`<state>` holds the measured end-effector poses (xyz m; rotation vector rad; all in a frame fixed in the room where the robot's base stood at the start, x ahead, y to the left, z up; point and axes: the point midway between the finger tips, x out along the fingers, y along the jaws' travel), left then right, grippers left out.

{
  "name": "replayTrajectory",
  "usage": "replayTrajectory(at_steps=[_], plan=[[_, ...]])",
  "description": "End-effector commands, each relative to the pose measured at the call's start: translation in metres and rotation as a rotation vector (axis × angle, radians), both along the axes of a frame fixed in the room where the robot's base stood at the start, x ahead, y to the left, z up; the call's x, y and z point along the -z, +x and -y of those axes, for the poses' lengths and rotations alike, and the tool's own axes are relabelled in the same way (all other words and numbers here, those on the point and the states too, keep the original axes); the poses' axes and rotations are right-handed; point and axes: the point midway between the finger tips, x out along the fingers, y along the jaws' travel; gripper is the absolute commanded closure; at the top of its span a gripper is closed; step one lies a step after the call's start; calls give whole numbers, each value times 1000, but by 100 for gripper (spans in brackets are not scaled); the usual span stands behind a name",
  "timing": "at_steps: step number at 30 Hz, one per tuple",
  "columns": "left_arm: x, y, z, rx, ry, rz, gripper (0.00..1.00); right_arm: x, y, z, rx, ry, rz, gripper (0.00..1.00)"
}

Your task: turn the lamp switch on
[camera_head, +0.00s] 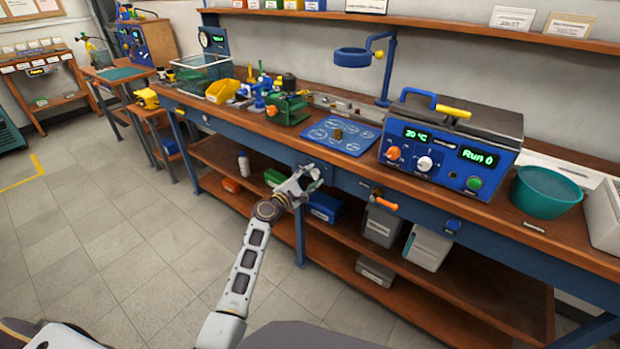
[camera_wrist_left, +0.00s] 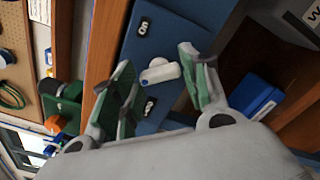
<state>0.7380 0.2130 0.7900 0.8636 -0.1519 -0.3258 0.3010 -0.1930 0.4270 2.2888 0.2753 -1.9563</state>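The lamp (camera_head: 352,57) is a blue ring head on a blue post at the back of the bench. In the left wrist view, a small white lever with a blue mark (camera_wrist_left: 160,72) sits on the bench's blue front panel, between two dark labels; it looks like the switch. My left gripper (camera_head: 311,174) is at the bench's front edge, below the blue mat. Its green-padded fingers (camera_wrist_left: 157,62) are open, one on each side of the white lever, with gaps visible. In the head view the gripper hides the lever. My right gripper is not in view.
A blue control box (camera_head: 450,150) and a teal bowl (camera_head: 545,192) stand on top. A blue bin (camera_head: 325,207) sits on the shelf below. The floor at left is clear.

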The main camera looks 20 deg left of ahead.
Motion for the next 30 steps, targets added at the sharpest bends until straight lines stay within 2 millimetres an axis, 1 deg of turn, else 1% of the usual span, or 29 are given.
replayTrajectory(at_steps=[1,5,11,19,21,24,27,30], plan=[[0,0,0,0,0,0,66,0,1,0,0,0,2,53],[0,0,0,0,0,0,82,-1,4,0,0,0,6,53],[0,0,0,1,6,1,83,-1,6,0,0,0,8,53],[1,0,0,1,60,20,83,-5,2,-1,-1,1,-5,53],[2,0,0,1,85,29,83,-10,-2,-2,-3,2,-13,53],[2,0,0,1,132,46,83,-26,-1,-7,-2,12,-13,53],[2,0,0,1,188,68,83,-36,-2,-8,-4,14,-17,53],[2,0,0,1,251,90,83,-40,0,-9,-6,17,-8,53]])
